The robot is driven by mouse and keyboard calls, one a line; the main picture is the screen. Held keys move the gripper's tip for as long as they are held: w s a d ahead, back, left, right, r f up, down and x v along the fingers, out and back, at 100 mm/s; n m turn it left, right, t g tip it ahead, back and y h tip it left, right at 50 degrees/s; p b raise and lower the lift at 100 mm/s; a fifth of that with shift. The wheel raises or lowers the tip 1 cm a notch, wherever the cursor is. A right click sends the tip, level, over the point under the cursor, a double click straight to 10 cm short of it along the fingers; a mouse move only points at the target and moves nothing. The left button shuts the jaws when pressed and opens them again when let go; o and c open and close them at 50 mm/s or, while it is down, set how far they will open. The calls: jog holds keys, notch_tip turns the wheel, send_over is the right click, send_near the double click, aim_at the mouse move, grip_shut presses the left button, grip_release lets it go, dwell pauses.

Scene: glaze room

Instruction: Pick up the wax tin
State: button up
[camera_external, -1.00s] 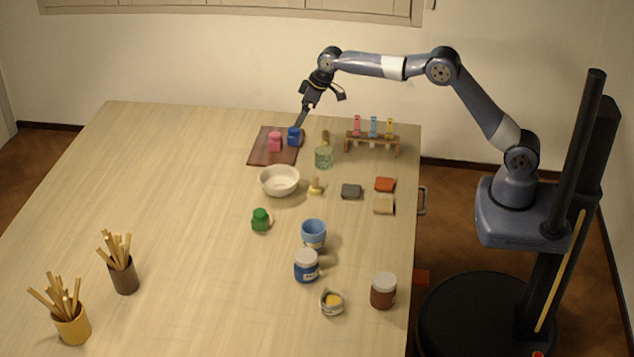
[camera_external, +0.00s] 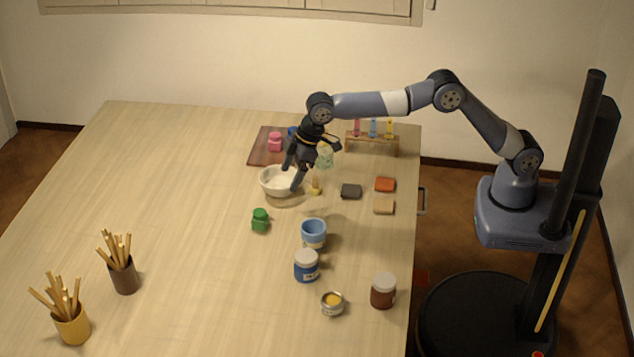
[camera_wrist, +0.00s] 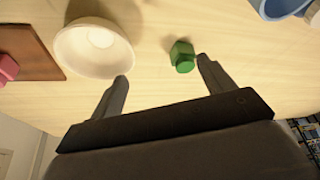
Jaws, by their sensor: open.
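The wax tin (camera_external: 332,303) appears to be the small open metal tin with yellow content, near the table's front right. It stands upright and apart from its neighbours. I do not see it in the wrist view. My gripper (camera_external: 293,177) is open and empty. In the external view it overlaps the white bowl, well up the table from the tin. In the wrist view my gripper (camera_wrist: 163,70) has its two fingers spread, with the bowl and a green jar beyond them.
A brown jar (camera_external: 383,291), a blue jar with a pale lid (camera_external: 306,267) and a blue cup (camera_external: 313,233) stand around the tin. The white bowl (camera_wrist: 95,48) and green jar (camera_wrist: 183,56) are near my gripper. The left middle of the table (camera_external: 190,210) is clear.

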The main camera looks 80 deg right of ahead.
jog(key=s+a+n, duration=0.1)
jog(key=s+a, duration=0.2)
jog(key=a, duration=0.4)
jog(key=s+a+n, duration=0.2)
jog(key=s+a, duration=0.2)
jog(key=a, duration=0.3)
jog(key=n+g+y, duration=0.2)
jog(key=n, duration=0.1)
send_near(330, 299)
jog(key=shift+t, duration=0.3)
jog(key=p+x, duration=0.1)
jog(key=x, duration=0.1)
jog(key=p+x, duration=0.1)
jog(key=x, duration=0.4)
jog(key=shift+s+f+p, duration=0.2)
jog(key=shift+f+p, duration=0.1)
jog(key=shift+p, duration=0.1)
jog(key=c, duration=1.2)
